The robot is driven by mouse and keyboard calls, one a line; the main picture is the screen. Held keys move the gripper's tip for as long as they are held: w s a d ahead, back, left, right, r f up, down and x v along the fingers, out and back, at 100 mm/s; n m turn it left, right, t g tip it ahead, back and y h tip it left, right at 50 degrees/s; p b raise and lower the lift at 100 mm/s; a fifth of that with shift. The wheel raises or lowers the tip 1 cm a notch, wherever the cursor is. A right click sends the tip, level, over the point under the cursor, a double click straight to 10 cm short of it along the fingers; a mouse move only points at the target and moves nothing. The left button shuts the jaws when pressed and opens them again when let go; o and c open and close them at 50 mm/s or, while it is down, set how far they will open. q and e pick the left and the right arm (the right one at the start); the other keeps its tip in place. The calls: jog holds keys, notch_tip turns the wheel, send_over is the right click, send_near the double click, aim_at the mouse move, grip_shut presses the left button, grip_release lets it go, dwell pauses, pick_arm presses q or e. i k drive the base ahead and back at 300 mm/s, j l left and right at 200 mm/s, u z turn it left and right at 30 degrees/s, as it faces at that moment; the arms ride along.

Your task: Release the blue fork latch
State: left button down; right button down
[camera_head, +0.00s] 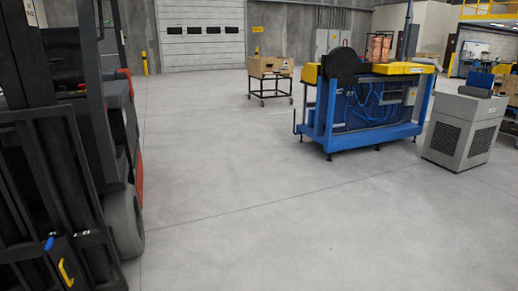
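A forklift (122,215) stands close by on the left, its dark mast and carriage filling the left edge of the head view. A small blue latch (49,243) sits low on the dark carriage. A yellow hooked handle (66,272) is just below and to the right of the latch, near the bottom edge. Whether the latch is engaged is too small to tell. Neither of my grippers is in view.
The grey concrete floor (240,210) is clear in the middle and front. A blue workbench machine (370,108) and a grey vented cabinet (462,128) stand to the right. A wheeled cart with a box (270,67) is farther back, before a roller door (201,35).

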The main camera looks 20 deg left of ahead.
aim_at(49, 244)
jog(key=i+j+u, duration=0.25)
jog(key=j, duration=0.35)
jog(key=i+j+u, duration=0.2)
jog(key=i+j, duration=0.15)
jog(key=j, duration=0.2)
jog(key=i+j+u, duration=0.25)
jog(key=i+j, duration=0.15)
jog(key=j, duration=0.1)
